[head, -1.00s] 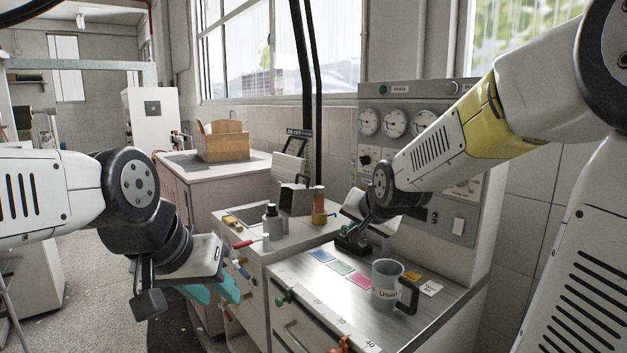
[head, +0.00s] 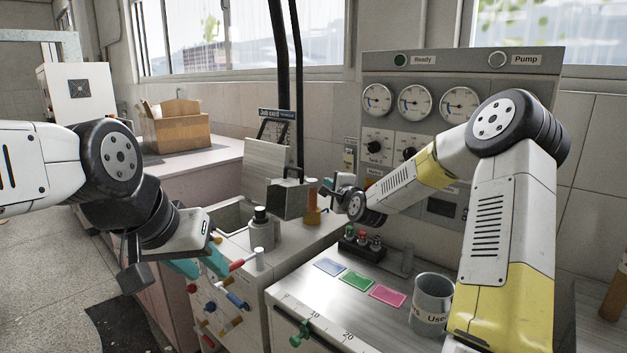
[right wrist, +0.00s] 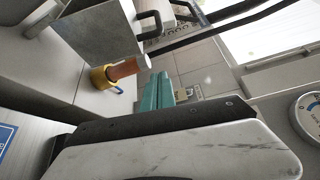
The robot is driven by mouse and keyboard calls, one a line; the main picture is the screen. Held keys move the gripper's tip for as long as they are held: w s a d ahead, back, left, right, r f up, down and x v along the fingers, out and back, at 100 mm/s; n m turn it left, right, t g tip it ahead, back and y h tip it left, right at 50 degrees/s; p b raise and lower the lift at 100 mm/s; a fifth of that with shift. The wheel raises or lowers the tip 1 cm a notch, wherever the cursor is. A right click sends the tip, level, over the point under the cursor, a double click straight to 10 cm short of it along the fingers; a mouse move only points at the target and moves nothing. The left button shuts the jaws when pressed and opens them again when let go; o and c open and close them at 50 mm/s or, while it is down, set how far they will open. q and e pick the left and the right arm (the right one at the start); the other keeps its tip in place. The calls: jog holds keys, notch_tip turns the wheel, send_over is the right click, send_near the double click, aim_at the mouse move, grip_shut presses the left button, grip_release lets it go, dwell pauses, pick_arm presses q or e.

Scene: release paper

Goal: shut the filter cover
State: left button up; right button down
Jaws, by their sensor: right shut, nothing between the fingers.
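A grey metal box (head: 287,201) with a black handle stands on the back counter. A pale flat panel (head: 263,165) with a dark handle frame stands raised behind it; I take this as the filter cover, standing open, but its hinge is not clear. The box also shows in the right wrist view (right wrist: 92,32), at upper left. My right gripper (head: 322,189) is just right of the box, beside an orange-brown cylinder with a yellow base (head: 312,212). Its teal fingers (right wrist: 158,92) are shut and empty. My left gripper (head: 200,265) is open and empty before the counter's front, at lower left.
A grey bottle (head: 261,232) stands in front of the box. The steel bench holds a black block with coloured knobs (head: 360,243), coloured cards (head: 356,281) and a mug (head: 431,300). A gauge panel (head: 415,102) rises behind. Coloured valve handles (head: 236,298) stick out of the counter front.

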jog(key=w+a, duration=0.5)
jog(key=w, duration=0.1)
jog(key=shift+w+a, duration=0.25)
jog(key=shift+a, duration=0.1)
dwell(0.4)
